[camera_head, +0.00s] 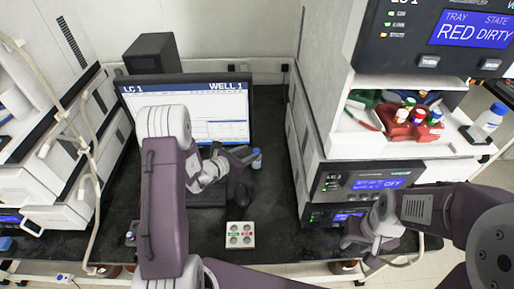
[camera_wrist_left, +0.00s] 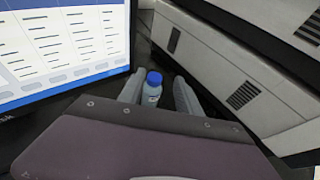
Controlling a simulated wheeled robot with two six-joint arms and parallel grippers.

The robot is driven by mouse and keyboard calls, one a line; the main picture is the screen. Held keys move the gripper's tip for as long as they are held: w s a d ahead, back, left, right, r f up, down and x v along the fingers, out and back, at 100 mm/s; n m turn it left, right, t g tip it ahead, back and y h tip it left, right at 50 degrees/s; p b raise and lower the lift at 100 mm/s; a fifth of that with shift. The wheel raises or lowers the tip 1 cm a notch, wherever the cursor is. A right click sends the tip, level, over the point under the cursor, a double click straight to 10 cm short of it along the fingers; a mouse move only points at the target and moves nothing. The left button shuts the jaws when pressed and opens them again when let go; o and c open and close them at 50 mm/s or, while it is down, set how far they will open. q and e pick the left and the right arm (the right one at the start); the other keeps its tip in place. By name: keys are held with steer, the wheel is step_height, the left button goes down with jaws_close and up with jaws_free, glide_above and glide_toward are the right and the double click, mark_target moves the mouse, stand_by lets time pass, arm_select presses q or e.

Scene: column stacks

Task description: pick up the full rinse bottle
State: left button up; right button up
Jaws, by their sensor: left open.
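A small bottle with a blue cap (camera_head: 256,158) stands on the dark bench right of the monitor. It also shows in the left wrist view (camera_wrist_left: 152,90), upright between the two fingers. My left gripper (camera_head: 242,155) is open around or just short of this bottle; I cannot tell whether the fingers touch it. A second, clear bottle with a blue cap (camera_head: 488,121) stands at the far right beside the vial tray. How full either bottle is cannot be made out. My right gripper (camera_head: 354,236) is low in front of the right instrument, its fingers too unclear to read.
A monitor (camera_head: 226,119) stands behind the left gripper. A white block with several round wells (camera_head: 240,235) lies at the bench front. A red rack of vials (camera_head: 411,124) sits in the right instrument stack (camera_head: 330,140). A dark mouse (camera_head: 239,193) lies on the bench.

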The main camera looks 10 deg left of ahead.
arm_select(q)
steer(key=shift+n+y, duration=0.3)
steer(key=w+f, duration=0.1)
steer(key=w, duration=0.1)
steer(key=w+d+f, duration=0.1)
steer(key=w+f, duration=0.1)
steer(key=w+d+f, duration=0.1)
steer(key=w+f, duration=0.1)
steer(key=shift+f+p, duration=0.2)
steer(key=shift+p, duration=0.2)
steer(key=shift+s+r, duration=0.15)
steer(key=shift+s, duration=0.05)
steer(key=shift+c, duration=0.6)
steer(key=c, duration=0.7)
arm_select(e)
steer(key=shift+s+d+r, duration=0.3)
steer(key=shift+s+r, duration=0.15)
steer(key=shift+s, duration=0.2)
